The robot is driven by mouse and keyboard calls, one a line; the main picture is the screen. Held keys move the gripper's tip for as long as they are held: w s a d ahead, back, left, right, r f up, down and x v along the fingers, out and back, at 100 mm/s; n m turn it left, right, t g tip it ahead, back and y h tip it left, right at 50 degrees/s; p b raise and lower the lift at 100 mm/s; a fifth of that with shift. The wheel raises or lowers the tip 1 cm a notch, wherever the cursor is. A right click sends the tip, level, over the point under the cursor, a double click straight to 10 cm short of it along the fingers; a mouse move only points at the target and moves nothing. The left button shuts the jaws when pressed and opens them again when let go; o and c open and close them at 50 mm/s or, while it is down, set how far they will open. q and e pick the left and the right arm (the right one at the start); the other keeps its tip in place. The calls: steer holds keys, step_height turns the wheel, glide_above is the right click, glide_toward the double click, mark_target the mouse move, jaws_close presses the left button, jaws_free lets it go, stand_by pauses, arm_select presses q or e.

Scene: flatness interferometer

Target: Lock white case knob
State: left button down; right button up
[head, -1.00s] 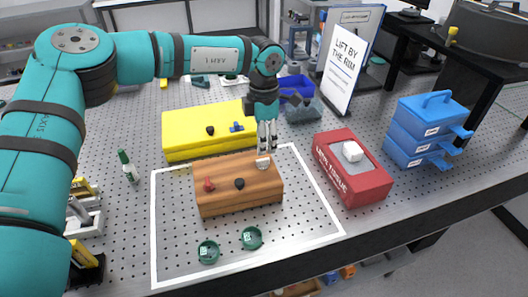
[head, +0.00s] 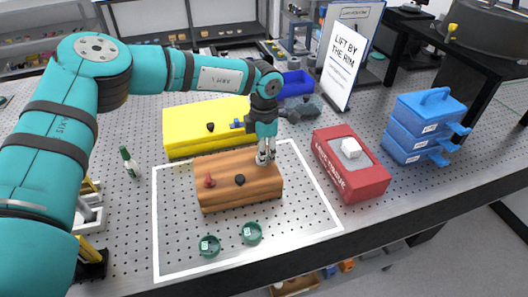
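A brown wooden case (head: 240,188) lies inside the white outline on the perforated table. On its top are a red knob (head: 209,181), a black knob (head: 240,180) and, at the right end, a white knob that my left gripper now covers. My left gripper (head: 264,160) points down at the white knob's spot, with its fingertips at the top of the case. Whether the fingers are closed on the knob is too small to tell. My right gripper is not in view.
A yellow case (head: 190,142) stands behind. A red box with a white block (head: 345,184) is at the right, near blue stacked boxes (head: 424,124). Two green rings (head: 251,232) lie in front. A sign (head: 350,60) stands behind; a green bottle (head: 129,163) stands at the left.

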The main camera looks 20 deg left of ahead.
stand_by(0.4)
arm_select(q)
steer(key=m+b, duration=0.2)
steer(key=m, duration=0.1)
steer(key=shift+m, duration=0.4)
steer(key=m+b, duration=0.2)
steer(key=m, duration=0.2)
steer(key=shift+m, duration=0.3)
steer(key=m+b, duration=0.2)
steer(key=m, duration=0.3)
steer(key=shift+s, duration=0.15)
steer(key=shift+m+b, duration=0.55)
steer(key=shift+m, duration=1.45)
steer(key=c, duration=1.4)
jaws_free()
steer(key=shift+s, duration=0.1)
